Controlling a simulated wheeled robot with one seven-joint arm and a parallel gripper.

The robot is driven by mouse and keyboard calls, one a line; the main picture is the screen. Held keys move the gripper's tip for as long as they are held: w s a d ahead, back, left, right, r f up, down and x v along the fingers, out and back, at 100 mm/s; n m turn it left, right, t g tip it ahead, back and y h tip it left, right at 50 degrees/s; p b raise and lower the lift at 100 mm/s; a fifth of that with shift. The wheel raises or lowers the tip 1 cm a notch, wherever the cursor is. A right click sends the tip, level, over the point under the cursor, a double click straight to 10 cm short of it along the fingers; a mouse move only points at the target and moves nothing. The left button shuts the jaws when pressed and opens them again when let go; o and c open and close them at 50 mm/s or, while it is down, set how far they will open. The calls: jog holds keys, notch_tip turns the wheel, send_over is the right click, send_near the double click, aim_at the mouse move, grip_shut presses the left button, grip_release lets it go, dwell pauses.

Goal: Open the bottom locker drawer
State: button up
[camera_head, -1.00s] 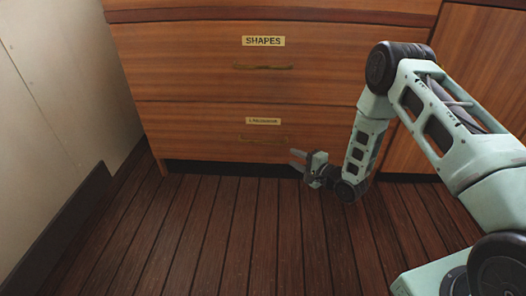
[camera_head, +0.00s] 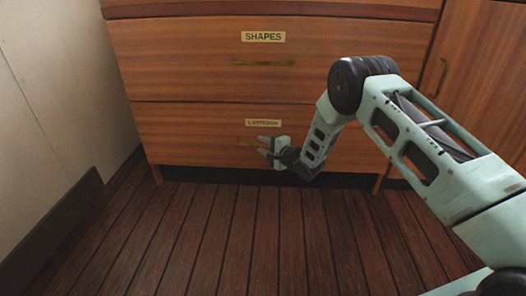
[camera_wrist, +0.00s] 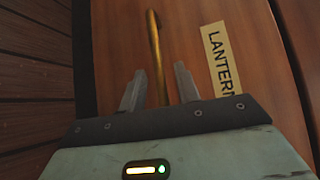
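The bottom locker drawer (camera_head: 190,137) is a wooden front, shut flush, with a small label (camera_head: 263,123) that reads "LANTERN" in the wrist view (camera_wrist: 221,60). Its brass bar handle (camera_wrist: 154,50) runs between the two fingers in the wrist view. My gripper (camera_head: 264,146) is open in front of the handle, with one finger on each side of the bar's line and gaps to both. I cannot tell how deep the bar lies between the fingers.
A wooden cabinet door (camera_head: 480,80) stands at the right and a pale wall (camera_head: 60,90) at the left. The plank floor (camera_head: 200,235) in front is clear.

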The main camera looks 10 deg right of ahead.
jog(key=shift+w+a, duration=0.2)
jog(key=shift+w, duration=0.1)
grip_shut()
jog(key=shift+s, duration=0.15)
